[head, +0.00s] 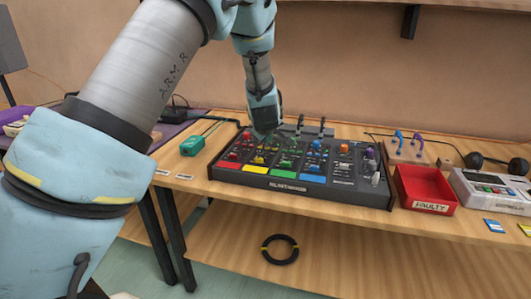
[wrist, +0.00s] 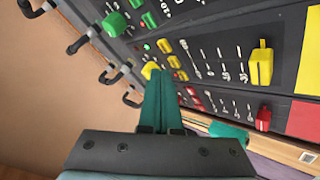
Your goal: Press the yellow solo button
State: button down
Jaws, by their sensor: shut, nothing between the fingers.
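A dark mixing console (head: 300,186) with red, yellow, green and blue sections lies on the wooden table. My gripper (head: 264,132) points down over the console's back part, left of its middle. In the wrist view, the teal fingers (wrist: 159,74) are shut together and empty. Their tips are close beside two small yellow buttons, one farther up (wrist: 174,62) and one lower (wrist: 182,75), and a yellow knob (wrist: 152,70). I cannot read which button is marked solo, nor tell whether the tips touch the panel. A yellow fader (wrist: 261,64) stands to the right.
Red buttons (wrist: 195,95) and green buttons (wrist: 163,46) flank the yellow ones. Cable plugs (wrist: 112,74) stick up along the console's back edge. A teal box (head: 192,146) sits left of the console. A red tray (head: 425,207) labelled FAULTY stands to its right.

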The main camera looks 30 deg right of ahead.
aim_at(268, 150)
jog(key=shift+f, duration=0.1)
dwell(0.3)
jog(key=shift+f+b, duration=0.3)
jog(key=shift+f, duration=0.05)
jog(key=shift+f, duration=0.15)
dwell(0.4)
jog(key=shift+r+p, duration=0.4)
jog(key=shift+r, duration=0.25)
notch_tip(268, 150, up, 6)
jog(key=p, duration=0.5)
dwell(0.5)
